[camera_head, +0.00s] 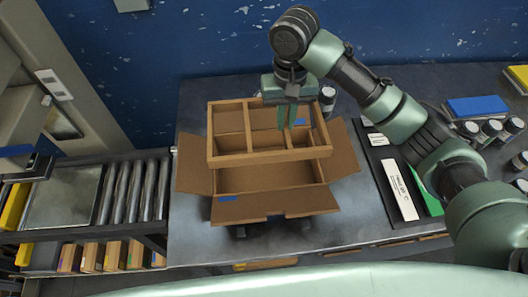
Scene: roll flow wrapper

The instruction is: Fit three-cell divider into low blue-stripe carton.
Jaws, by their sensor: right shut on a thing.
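The three-cell divider (262,157) is a brown cardboard frame with inner walls. It shows over the rear part of the low carton (258,181), roughly level, and hides much of its inside. Whether it touches the carton walls I cannot tell. The carton stands on the grey table with its left, right and front flaps folded outward. A blue mark (229,199) shows at its front left. My right gripper (287,118) points down at the divider's right half and is shut on a divider wall. My left gripper is out of view.
A roller conveyor (128,191) adjoins the table at the left. A dark tray with a white label strip (398,190) lies right of the carton. Dark jars (490,128) and a blue block (477,106) stand far right. A blue wall (210,40) rises behind.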

